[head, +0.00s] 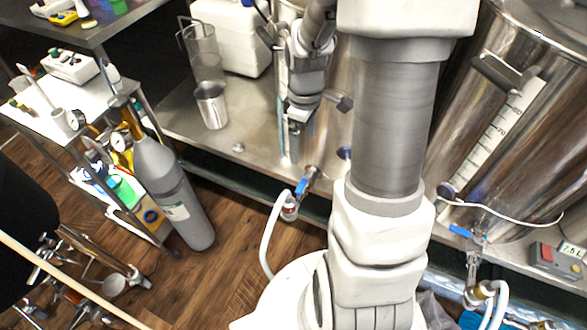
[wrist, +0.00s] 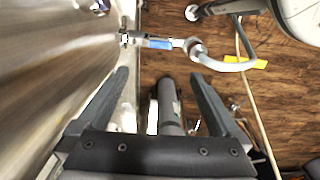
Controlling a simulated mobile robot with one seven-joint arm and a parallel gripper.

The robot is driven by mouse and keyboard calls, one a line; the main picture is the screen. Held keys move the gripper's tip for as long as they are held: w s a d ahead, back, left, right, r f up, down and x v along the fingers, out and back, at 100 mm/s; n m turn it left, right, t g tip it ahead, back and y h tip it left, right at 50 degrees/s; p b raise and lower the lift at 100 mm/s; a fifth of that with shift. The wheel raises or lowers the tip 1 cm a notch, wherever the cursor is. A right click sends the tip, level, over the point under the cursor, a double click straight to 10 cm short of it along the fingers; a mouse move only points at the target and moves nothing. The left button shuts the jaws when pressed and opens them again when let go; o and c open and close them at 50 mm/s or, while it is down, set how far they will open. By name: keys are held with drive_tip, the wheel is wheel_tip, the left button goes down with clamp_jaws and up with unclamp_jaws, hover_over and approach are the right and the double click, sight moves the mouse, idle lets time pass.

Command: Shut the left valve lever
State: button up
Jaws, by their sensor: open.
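The left valve (head: 311,174) sticks out low from the front of the left steel kettle, with a white hose on its outer end. Its blue lever (head: 301,187) looks roughly in line with the valve pipe. In the wrist view the blue lever (wrist: 160,43) shows beyond my fingertips, also along the pipe. My gripper (wrist: 160,73) is open, its fingers apart and empty, and not touching the lever. In the head view my gripper (head: 297,115) hangs in front of the left kettle, above the valve; its fingertips are hard to make out.
A right kettle (head: 530,110) has its own blue lever (head: 461,230). A steel cup (head: 211,105) and a clear jug (head: 203,55) stand on the bench left of my gripper. A grey gas cylinder (head: 175,190) stands on the floor to the left. The wooden floor before the valve is mostly clear.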

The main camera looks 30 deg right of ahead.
sight(302, 185)
wheel_tip(302, 185, down, 16)
drive_tip(key=b, duration=0.4)
drive_tip(key=shift+b, duration=0.3)
clamp_jaws()
